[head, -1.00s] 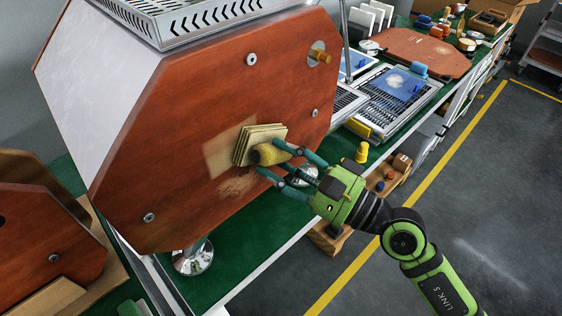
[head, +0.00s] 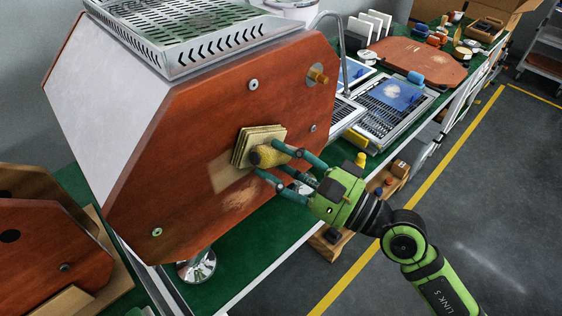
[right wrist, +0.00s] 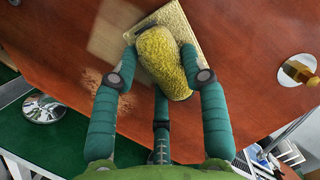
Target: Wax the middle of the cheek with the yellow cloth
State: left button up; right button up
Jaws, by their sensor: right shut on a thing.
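The cheek (head: 190,140) is a large red-brown wooden side panel with cut corners, standing upright on the machine. The yellow cloth (head: 270,156) is a rounded yellow bundle on a flat, layered square pad (head: 247,145), near the middle of the cheek. My right gripper (head: 268,163) is shut on the yellow cloth, its green fingers around it; the right wrist view also shows the cloth (right wrist: 160,60) between the fingers. The pad appears to lie against the cheek. A paler patch (head: 230,177) and a scuffed spot (head: 238,198) show below it. My left gripper is not in view.
Steel bolts (head: 253,84) and a brass knob (head: 318,76) stick out of the cheek. A slotted steel tray (head: 190,40) tops the machine. Other red panels (head: 45,250) lean at the left. A crowded green bench runs to the back right; the floor is clear.

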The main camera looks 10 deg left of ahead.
aim_at(246, 163)
jog(key=shift+a, duration=0.1)
jog(key=shift+s+a+p, duration=0.3)
jog(key=shift+s+p, duration=0.1)
jog(key=shift+p, duration=0.1)
jog(key=shift+s+a+r+p, duration=0.1)
jog(key=shift+s+a+p, duration=0.35)
jog(key=shift+s, duration=0.2)
jog(key=shift+s+a, duration=0.1)
jog(key=shift+s, duration=0.05)
